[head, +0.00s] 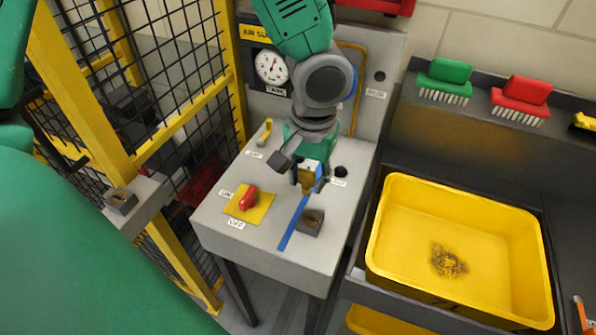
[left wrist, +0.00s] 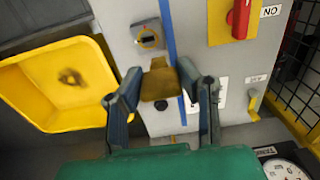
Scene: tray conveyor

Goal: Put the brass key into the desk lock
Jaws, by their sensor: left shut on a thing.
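The brass key (head: 307,181) is held in my left gripper (head: 308,170) above the grey desk. In the left wrist view the key's brass body (left wrist: 160,82) shows between the two fingers of my left gripper (left wrist: 160,98). The desk lock (head: 311,222), a small grey block with a brass ring, sits on the desk just in front of the key. The lock (left wrist: 148,38) also shows beyond the key in the left wrist view, apart from it. The key's far end is hard to make out. My right gripper is not in view.
A red switch (head: 248,197) on a yellow plate and a blue stripe (head: 293,223) lie left of the lock. A similar block (head: 121,202) sits on the fence bracket. A yellow tray (head: 400,277) stands right, and a gauge (head: 271,66) is behind.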

